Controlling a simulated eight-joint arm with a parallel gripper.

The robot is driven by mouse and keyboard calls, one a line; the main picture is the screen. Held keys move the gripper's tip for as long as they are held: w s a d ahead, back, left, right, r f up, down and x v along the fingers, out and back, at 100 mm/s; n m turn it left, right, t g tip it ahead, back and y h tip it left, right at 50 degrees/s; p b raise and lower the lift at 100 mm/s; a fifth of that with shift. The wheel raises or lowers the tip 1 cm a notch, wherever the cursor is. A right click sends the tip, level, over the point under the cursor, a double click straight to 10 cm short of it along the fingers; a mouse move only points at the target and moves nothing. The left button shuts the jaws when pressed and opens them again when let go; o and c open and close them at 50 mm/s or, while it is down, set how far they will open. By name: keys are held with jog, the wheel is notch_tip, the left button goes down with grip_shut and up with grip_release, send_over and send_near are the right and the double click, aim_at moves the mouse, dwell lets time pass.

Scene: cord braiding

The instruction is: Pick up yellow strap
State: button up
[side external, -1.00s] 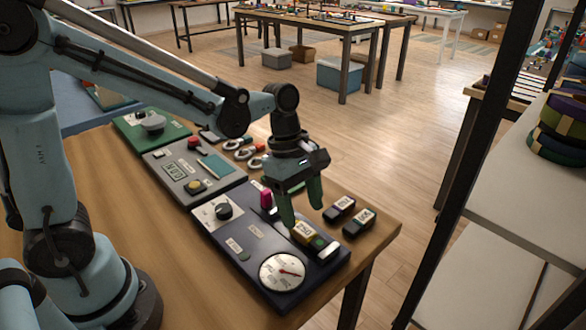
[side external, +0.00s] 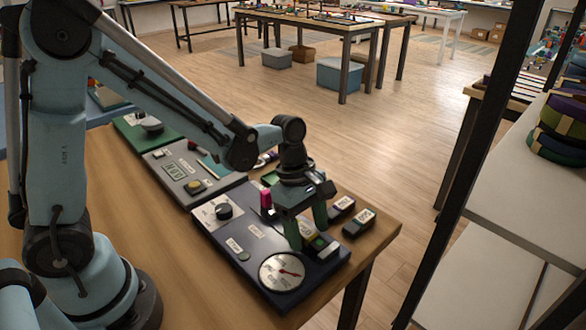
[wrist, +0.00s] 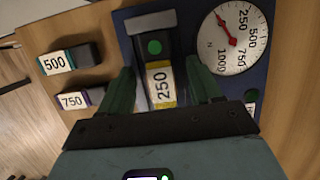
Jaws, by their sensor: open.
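I see no separate loose strap; the yellow that shows is on a dark block (wrist: 161,88) with a white "250" label edged in yellow. The block sits in a slot on the dark blue panel, beside the dial. My gripper (wrist: 160,66) is open, with one green finger on each side of the block. A gap shows by the fingers in the wrist view, and I cannot tell if either touches. In the side external view my gripper (side external: 308,238) is down at the panel and partly hides the block (side external: 319,245).
The round dial (wrist: 233,40) with a red needle lies right of the block. Blocks labelled "500" (wrist: 70,60) and "750" (wrist: 80,99) lie on the wooden table to the left. A pink upright piece (side external: 266,199) and black knob (side external: 224,211) stand on the panel (side external: 232,228).

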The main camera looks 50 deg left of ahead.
jog(key=shift+f, duration=0.2)
grip_shut()
dwell(0.3)
jog(key=shift+r, duration=0.2)
